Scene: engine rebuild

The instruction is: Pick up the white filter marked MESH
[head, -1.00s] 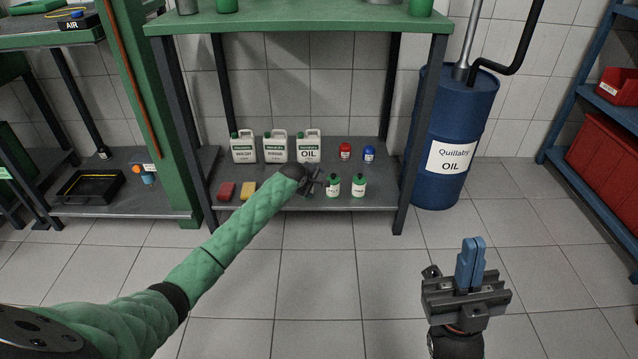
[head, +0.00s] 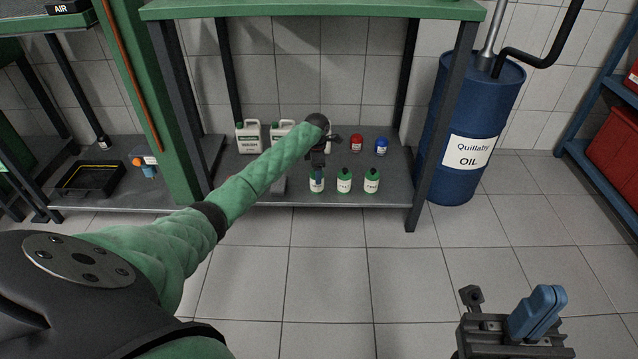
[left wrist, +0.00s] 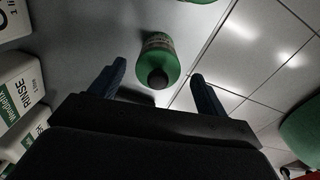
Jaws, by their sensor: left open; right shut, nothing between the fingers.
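No white filter with a readable MESH mark shows. Three small white-labelled, green-topped containers stand in a row on the lower shelf (head: 388,189): left (head: 317,185), middle (head: 344,182) and right (head: 372,182). Their labels are too small to read. My left gripper (head: 318,168) is over the left container and partly hides it. My right gripper (head: 538,312) is shut and empty over the floor at lower right.
White jugs (head: 248,138) stand behind, one marked RINSE in the left wrist view (left wrist: 22,90). A red can (head: 356,144) and a blue can (head: 381,146) stand at the back right. The green tabletop (head: 310,10) overhangs the shelf. A blue oil drum (head: 468,120) stands to the right.

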